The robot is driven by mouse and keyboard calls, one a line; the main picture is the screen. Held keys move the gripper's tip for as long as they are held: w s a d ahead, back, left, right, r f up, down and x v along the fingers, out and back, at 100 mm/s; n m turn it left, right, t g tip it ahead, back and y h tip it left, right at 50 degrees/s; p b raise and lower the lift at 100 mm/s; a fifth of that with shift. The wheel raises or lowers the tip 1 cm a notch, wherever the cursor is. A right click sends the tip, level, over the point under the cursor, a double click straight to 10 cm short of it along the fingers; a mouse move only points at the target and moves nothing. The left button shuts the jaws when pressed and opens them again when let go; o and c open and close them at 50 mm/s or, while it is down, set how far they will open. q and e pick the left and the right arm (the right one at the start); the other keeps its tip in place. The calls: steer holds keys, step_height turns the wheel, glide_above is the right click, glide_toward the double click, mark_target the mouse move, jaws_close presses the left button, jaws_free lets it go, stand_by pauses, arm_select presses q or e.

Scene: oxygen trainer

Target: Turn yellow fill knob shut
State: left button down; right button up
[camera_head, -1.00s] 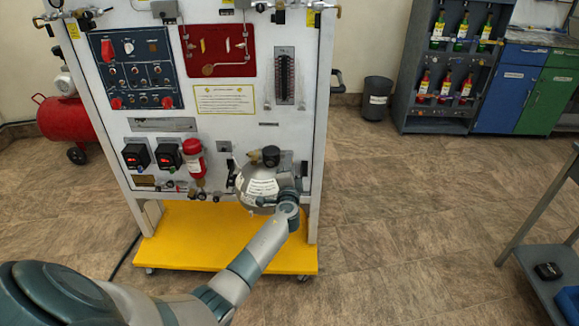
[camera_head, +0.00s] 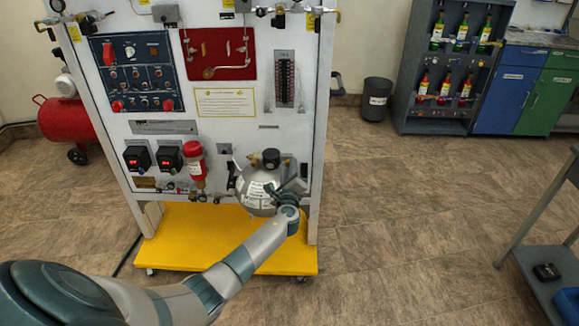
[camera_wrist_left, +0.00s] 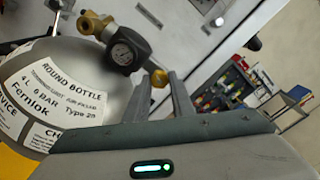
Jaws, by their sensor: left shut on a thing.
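The round grey bottle (camera_head: 254,190) with white labels is mounted low on the front of the white panel. It also fills the left of the left wrist view (camera_wrist_left: 62,75), with a black gauge (camera_wrist_left: 126,52) and brass fittings at its top. A small yellow knob (camera_wrist_left: 158,77) sits to the right of the gauge. My left gripper (camera_wrist_left: 172,92) is shut on it, with its two fingers at the knob; the exact contact is partly hidden. In the head view my left gripper (camera_head: 291,184) is at the bottle's right side, tilted. My right gripper is not in view.
The white panel (camera_head: 228,130) carries switches, a red cylinder (camera_head: 194,160) and two black displays close to the left of the bottle. Its yellow base (camera_head: 190,228) juts out below. The floor to the right is clear up to a grey cart (camera_head: 540,262).

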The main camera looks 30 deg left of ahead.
arm_select(q)
steer(key=m+p, duration=0.1)
steer(key=m, duration=0.3)
steer(key=shift+m+p, duration=0.3)
steer(key=shift+p, duration=0.05)
steer(key=shift+s+m, duration=0.1)
steer(key=shift+m, duration=0.4)
steer(key=m+p, duration=0.3)
steer(key=m, duration=0.3)
steer(key=shift+f, duration=0.1)
steer(key=shift+m+p, duration=0.3)
steer(key=shift+m, duration=0.4)
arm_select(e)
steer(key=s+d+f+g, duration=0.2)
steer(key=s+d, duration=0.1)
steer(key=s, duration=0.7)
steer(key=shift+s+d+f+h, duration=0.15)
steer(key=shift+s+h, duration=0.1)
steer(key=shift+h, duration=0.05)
arm_select(q)
steer(key=shift+f, duration=0.1)
steer(key=c, duration=1.8)
jaws_free()
steer(key=shift+a, duration=0.1)
steer(key=shift+s, duration=0.15)
